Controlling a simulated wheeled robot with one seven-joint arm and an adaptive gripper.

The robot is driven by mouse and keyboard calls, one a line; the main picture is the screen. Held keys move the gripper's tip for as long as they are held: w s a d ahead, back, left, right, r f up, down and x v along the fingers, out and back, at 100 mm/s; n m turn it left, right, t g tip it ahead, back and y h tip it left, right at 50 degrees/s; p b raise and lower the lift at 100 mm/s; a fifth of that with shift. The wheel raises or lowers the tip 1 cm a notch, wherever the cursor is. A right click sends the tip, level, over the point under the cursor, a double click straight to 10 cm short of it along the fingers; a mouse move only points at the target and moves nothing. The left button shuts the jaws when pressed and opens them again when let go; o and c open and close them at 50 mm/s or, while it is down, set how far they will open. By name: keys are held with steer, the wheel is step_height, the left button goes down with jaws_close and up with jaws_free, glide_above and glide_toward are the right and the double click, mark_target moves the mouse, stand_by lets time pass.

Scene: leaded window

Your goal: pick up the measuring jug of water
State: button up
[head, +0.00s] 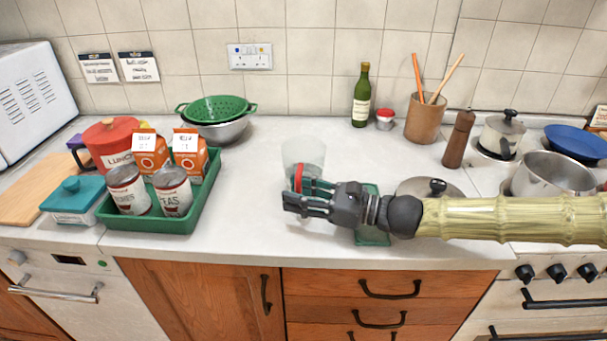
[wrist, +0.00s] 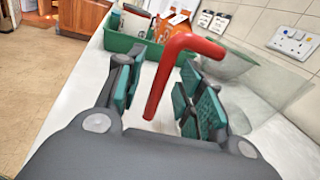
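The measuring jug (head: 304,152) is a clear vessel with a red handle, upright on the white worktop in the middle of the head view. My gripper (head: 292,196) is in front of it and hides its lower part. In the wrist view the jug's clear body (wrist: 262,95) is at the right, and its red handle (wrist: 172,72) passes between the fingers of my gripper (wrist: 158,92). The fingers are apart, with gaps visible beside the handle. I cannot make out the water level.
A green tray (head: 150,224) with cans and cartons stands left. A green object (head: 372,236) lies under my arm, and a pan lid (head: 425,187) is behind it. A green bottle (head: 361,100) and a utensil pot (head: 424,120) stand behind. The worktop's front is clear left of my gripper.

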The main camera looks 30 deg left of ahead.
mark_target(300, 179)
jaws_close()
steer(key=shift+r, duration=0.2)
stand_by(0.3)
steer(key=shift+r, duration=1.4)
steer(key=shift+d+r+b, duration=0.15)
steer(key=shift+r+b, duration=0.05)
steer(key=shift+b, duration=0.1)
steer(key=s+d, duration=0.2)
steer(key=d, duration=0.5)
steer(key=s+d+r+b, duration=0.1)
steer(key=s+d, duration=0.2)
steer(key=d, duration=0.4)
steer(key=shift+d+r, duration=0.25)
steer(key=shift+d, duration=0.15)
